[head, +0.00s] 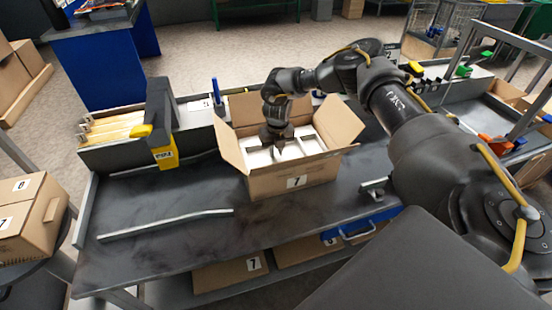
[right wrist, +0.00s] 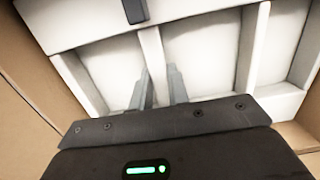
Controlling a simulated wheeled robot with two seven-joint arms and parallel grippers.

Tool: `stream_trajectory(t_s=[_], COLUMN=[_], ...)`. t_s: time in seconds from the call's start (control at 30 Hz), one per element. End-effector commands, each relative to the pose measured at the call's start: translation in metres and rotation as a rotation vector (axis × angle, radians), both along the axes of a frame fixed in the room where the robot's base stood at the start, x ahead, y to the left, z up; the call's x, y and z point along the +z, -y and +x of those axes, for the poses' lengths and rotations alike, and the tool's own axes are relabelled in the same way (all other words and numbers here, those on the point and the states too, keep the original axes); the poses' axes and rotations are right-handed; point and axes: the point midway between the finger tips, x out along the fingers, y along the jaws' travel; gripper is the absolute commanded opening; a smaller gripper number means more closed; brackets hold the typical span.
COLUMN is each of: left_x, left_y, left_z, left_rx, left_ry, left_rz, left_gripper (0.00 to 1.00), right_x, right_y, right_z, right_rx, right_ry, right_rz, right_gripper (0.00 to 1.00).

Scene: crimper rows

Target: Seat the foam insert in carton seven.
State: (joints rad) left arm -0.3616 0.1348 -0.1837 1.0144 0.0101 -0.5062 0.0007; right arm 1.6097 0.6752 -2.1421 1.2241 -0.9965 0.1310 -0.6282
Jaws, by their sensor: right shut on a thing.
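The open carton seven (head: 268,187) stands on the dark bench, its flaps spread outward and a "7" label on its front. The white foam insert (head: 310,145) is inside the carton's mouth. In the right wrist view, the foam insert (right wrist: 153,48) shows as white walls and dividers around several pockets. My right gripper (head: 279,147) points down into the carton. Its grey fingers (right wrist: 157,88) are on either side of a white divider, shut on the insert. The insert's underside is hidden, so I cannot tell whether it rests on the carton's floor. My left gripper is not in view.
A metal strip (head: 165,223) lies on the bench at front left. Labelled cartons (head: 30,215) are at far left. A blue-handled item (head: 360,230) is by the bench's front edge.

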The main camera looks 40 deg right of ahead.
Motion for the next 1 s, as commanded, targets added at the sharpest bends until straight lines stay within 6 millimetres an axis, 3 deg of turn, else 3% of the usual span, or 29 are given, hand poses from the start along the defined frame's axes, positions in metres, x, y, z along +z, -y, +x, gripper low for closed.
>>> stream_trajectory(t_s=[0.17, 0.4, 0.77, 0.8, 0.93, 1.0], left_x=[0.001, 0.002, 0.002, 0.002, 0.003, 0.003], left_y=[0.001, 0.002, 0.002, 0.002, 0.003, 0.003], left_z=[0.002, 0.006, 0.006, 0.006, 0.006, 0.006], left_rx=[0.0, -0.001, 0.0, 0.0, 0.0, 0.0], left_ry=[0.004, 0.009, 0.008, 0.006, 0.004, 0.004], left_rz=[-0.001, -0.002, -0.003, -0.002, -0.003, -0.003], left_gripper=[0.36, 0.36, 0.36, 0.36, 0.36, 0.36], right_x=[-0.005, -0.037, -0.041, -0.04, -0.04, -0.04], right_y=[0.0, 0.0, 0.0, 0.0, 0.0, 0.0], right_z=[0.0, -0.001, 0.0, 0.0, 0.0, 0.0], right_rx=[0.0, 0.0, 0.0, 0.0, 0.0, 0.0], right_ry=[-0.001, -0.003, -0.001, -0.001, -0.001, -0.001], right_rz=[-0.001, -0.001, -0.001, 0.0, -0.001, -0.001], right_gripper=[0.0, 0.0, 0.0, 0.21, 0.38, 0.39])
